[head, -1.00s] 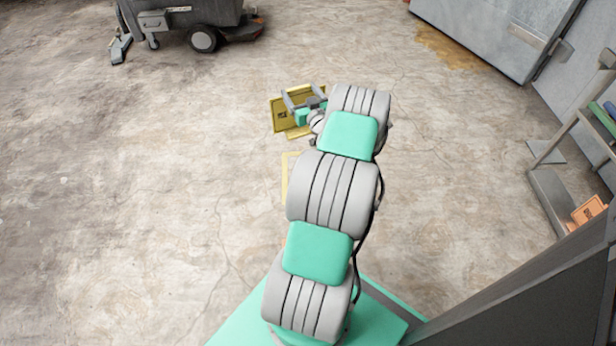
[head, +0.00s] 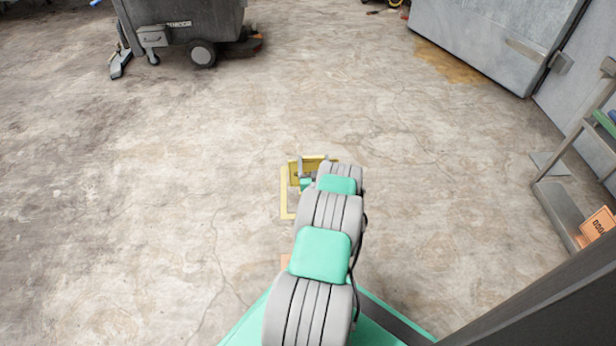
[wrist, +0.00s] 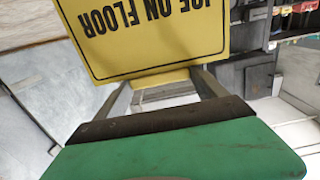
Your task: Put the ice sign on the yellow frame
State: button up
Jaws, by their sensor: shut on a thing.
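The ice sign (wrist: 150,35) is a yellow board with dark lettering reading "ICE ON FLOOR", upside down in the wrist view. In the head view the sign (head: 294,173) shows as a small yellow panel at the far end of my arm. My gripper (head: 314,166) is shut on it. The yellow frame (head: 284,200) is a thin yellow outline on the floor; its left side shows, and my arm hides much of the rest. The sign is over or at the far part of the frame. I cannot tell whether it touches the floor.
A grey floor-cleaning machine (head: 180,30) stands at the back left. A large grey door (head: 490,40) is at the back right. A shelf rack (head: 562,212) with an orange item (head: 597,226) stands at the right. The floor around the frame is clear.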

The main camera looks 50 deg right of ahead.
aim_at(308, 169)
jog(key=shift+w+a+f+b, duration=0.15)
jog(key=shift+w+f+b, duration=0.05)
jog(key=shift+w+f, duration=0.3)
jog(key=shift+w+a+f+b, duration=0.2)
jog(key=shift+w+f, duration=0.2)
jog(key=shift+f, duration=0.2)
jog(key=shift+w+f+b, duration=0.2)
jog(key=shift+f+b, duration=0.7)
jog(key=shift+f, duration=1.05)
jog(key=o, duration=1.8)
jog(key=shift+o, duration=0.2)
jog(key=shift+r, duration=0.1)
